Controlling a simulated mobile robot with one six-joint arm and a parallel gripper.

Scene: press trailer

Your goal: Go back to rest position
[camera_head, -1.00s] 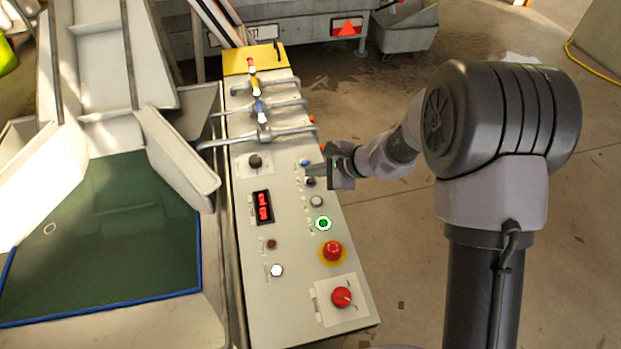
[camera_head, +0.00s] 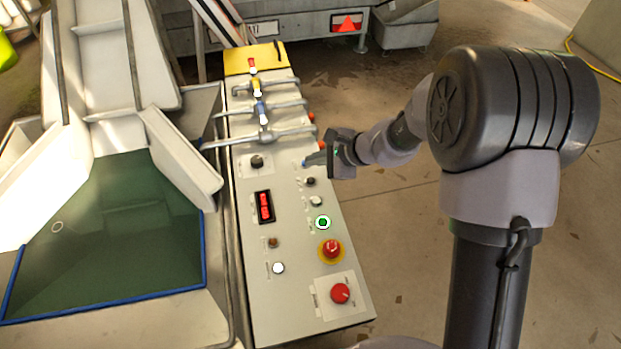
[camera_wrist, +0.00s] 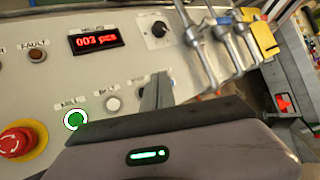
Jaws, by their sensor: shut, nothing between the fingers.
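My gripper (camera_head: 318,158) is shut and empty. In the head view its fingertips are over the upper right part of the grey control panel (camera_head: 290,232), close to a small blue button (camera_head: 304,164); I cannot tell whether they touch it. In the wrist view the shut fingers (camera_wrist: 157,92) stand in front of the panel and hide part of the button row. A green lit button (camera_head: 323,222) also shows in the wrist view (camera_wrist: 75,119), left of the fingers.
Levers (camera_head: 262,137) stick out across the panel's far end. A red emergency stop (camera_head: 331,249) and red rotary switch (camera_head: 340,293) sit at the near end. A red display (camera_head: 264,207) is lit. A green-floored tray (camera_head: 110,240) lies left. Floor at right is clear.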

